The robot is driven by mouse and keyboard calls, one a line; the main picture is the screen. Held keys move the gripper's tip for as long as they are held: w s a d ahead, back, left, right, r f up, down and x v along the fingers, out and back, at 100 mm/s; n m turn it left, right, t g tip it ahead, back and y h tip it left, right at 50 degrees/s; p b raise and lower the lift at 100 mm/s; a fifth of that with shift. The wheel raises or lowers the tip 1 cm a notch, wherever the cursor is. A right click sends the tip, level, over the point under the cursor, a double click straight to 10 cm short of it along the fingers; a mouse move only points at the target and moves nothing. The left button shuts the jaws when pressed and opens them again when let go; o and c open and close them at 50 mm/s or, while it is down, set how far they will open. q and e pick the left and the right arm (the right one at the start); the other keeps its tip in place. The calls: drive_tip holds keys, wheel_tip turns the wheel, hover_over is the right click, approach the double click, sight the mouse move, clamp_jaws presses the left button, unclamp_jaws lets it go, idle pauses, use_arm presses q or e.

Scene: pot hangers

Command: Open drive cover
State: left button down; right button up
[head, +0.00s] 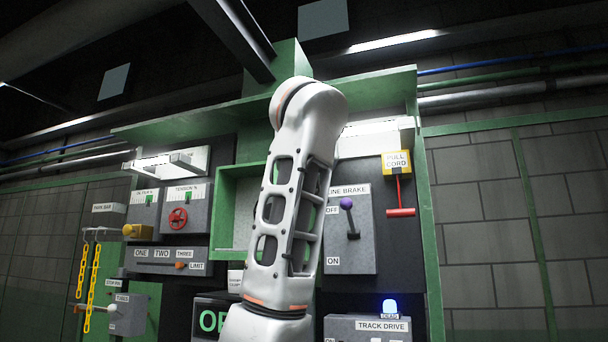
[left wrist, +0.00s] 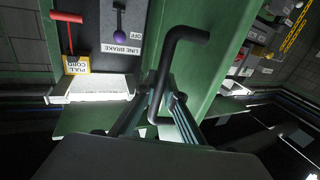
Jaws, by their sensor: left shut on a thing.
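A black bent handle (left wrist: 185,34) stands in front of a green panel (left wrist: 205,70) in the left wrist view, which shows the wall upside down. My left gripper (left wrist: 160,88) is shut on the handle's straight part. The panel appears to be the drive cover, but its hinge and how far it stands open cannot be told. In the head view my white arm link hides the handle and my left gripper. A green recessed frame (head: 226,208) shows beside that arm. My right gripper is in neither view.
Right of my arm are the line brake box (head: 352,255), a red pull-cord handle (head: 401,212) and a drive box with a blue lamp (head: 390,306). Left are lever boxes, a red wheel (head: 178,219) and yellow chains (head: 92,275). A green shelf (head: 190,122) overhangs them.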

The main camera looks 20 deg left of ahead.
use_arm(q)
drive_tip(key=c, duration=2.4)
unclamp_jaws()
drive_tip(key=shift+r, duration=0.1)
